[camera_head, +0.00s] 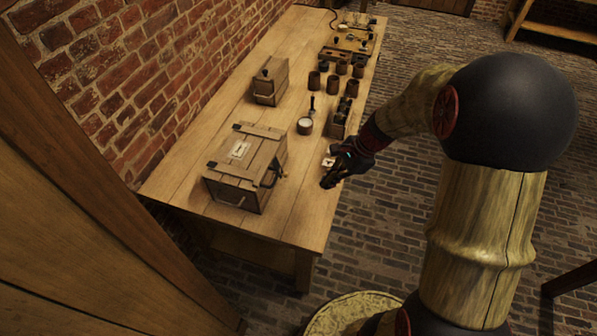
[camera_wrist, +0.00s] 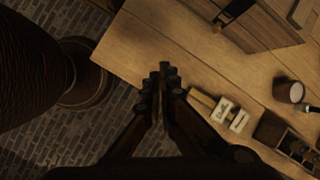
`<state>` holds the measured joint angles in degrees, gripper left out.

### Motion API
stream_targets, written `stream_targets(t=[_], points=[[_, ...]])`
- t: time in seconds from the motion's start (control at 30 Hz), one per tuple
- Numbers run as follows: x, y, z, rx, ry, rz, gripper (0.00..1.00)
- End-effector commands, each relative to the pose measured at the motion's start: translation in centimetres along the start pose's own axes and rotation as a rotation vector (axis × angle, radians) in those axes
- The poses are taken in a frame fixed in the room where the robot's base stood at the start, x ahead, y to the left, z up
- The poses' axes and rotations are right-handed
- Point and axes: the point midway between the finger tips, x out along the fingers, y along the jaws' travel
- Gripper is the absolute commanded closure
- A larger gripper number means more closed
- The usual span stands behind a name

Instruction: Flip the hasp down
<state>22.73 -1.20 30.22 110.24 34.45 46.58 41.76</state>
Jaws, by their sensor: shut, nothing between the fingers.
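A large wooden chest (camera_head: 245,168) with its lid down stands at the near end of the table; its corner side shows at the top of the wrist view (camera_wrist: 255,25). The hasp (camera_head: 271,176) appears as a dark strap on the chest's right side, with a brass-coloured bit beside it. A dark piece that looks like this hasp (camera_wrist: 236,9) shows at the upper edge of the wrist view. Whether it is up or down is too small to tell. My gripper (camera_head: 329,181) is shut and empty, near the table's right edge, apart from the chest. Its fingertips (camera_wrist: 163,75) meet in the wrist view.
The wooden table (camera_head: 205,213) has bare wood between my gripper and the chest. White-faced small pieces (camera_wrist: 230,115) lie near my gripper. A round cup (camera_head: 305,126), a divided wooden box (camera_head: 338,125), dark jars (camera_head: 314,80) and a smaller wooden box (camera_head: 270,80) stand farther back. A brick wall (camera_head: 130,70) borders the left.

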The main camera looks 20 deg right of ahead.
Motion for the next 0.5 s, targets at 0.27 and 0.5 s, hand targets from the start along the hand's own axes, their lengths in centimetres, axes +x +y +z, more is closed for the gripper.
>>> stream_targets(t=[0.27, 0.5], points=[[-0.4, -6.1, 0.1, 0.494, -0.071, -0.130, 1.00], [0.2, -6.2, 0.1, 0.609, -0.079, -0.130, 1.00]])
